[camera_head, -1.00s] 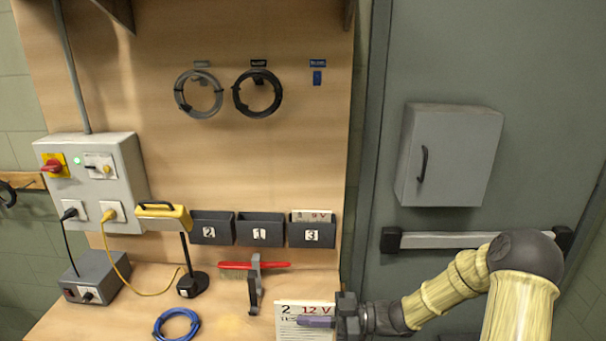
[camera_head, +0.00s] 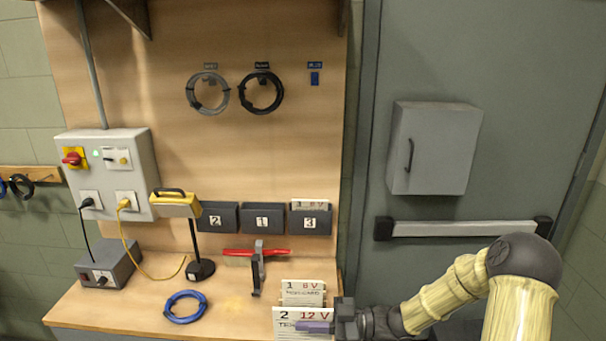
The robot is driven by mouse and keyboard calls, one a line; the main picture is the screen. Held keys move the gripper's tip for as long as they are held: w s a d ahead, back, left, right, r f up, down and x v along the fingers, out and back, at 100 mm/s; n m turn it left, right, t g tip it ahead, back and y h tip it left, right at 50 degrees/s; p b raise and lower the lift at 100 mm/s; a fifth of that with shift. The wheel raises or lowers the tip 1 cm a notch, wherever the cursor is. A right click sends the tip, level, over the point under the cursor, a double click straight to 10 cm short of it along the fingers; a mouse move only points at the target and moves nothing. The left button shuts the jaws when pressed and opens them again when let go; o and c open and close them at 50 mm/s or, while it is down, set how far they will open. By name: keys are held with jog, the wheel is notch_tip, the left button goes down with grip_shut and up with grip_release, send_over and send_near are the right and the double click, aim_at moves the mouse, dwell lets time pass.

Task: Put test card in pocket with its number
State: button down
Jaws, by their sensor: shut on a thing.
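My gripper (camera_head: 318,327) is shut on a white test card (camera_head: 287,314) marked "2" and "12 V". It holds the card face-on near the bench's front right, and a purple finger crosses its lower part. A second white card (camera_head: 303,286) marked "1" and "8 V" shows just above and behind the held card; its lower part is hidden. Three dark pockets sit on the back board: pocket 2 (camera_head: 217,229) at left, pocket 1 (camera_head: 262,229) in the middle, pocket 3 (camera_head: 310,232) at right. A card (camera_head: 309,204) sticks up from pocket 3; its print is unclear.
A red-handled clamp (camera_head: 257,255) stands on the bench below the pockets. A yellow lamp (camera_head: 176,205) on a black stand is left of pocket 2. A blue cable coil (camera_head: 185,306) lies at the front. A grey box (camera_head: 107,266) stands at left.

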jog(key=w+d+f+m+t+h+b, duration=0.1)
jog(key=w+d+f+m+t+h, duration=0.2)
jog(key=d+f+m+t+h, duration=0.25)
jog(key=w+d+f+m+t+h+b, duration=0.1)
jog(key=w+d+f+m+t+h, duration=0.2)
jog(key=f+m+t, duration=0.45)
jog(key=s+d+f+m+t+h, duration=0.2)
jog(key=f+h, duration=0.2)
jog(key=f, duration=0.3)
jog(key=s+d+f+m+t+h, duration=0.2)
jog(key=f+h, duration=0.3)
jog(key=f, duration=0.3)
jog(key=shift+s+d+f+m+b, duration=0.3)
jog(key=shift+d+b, duration=0.15)
jog(key=shift+d, duration=0.25)
jog(key=shift+a+h, duration=0.1)
jog(key=shift+h, duration=0.15)
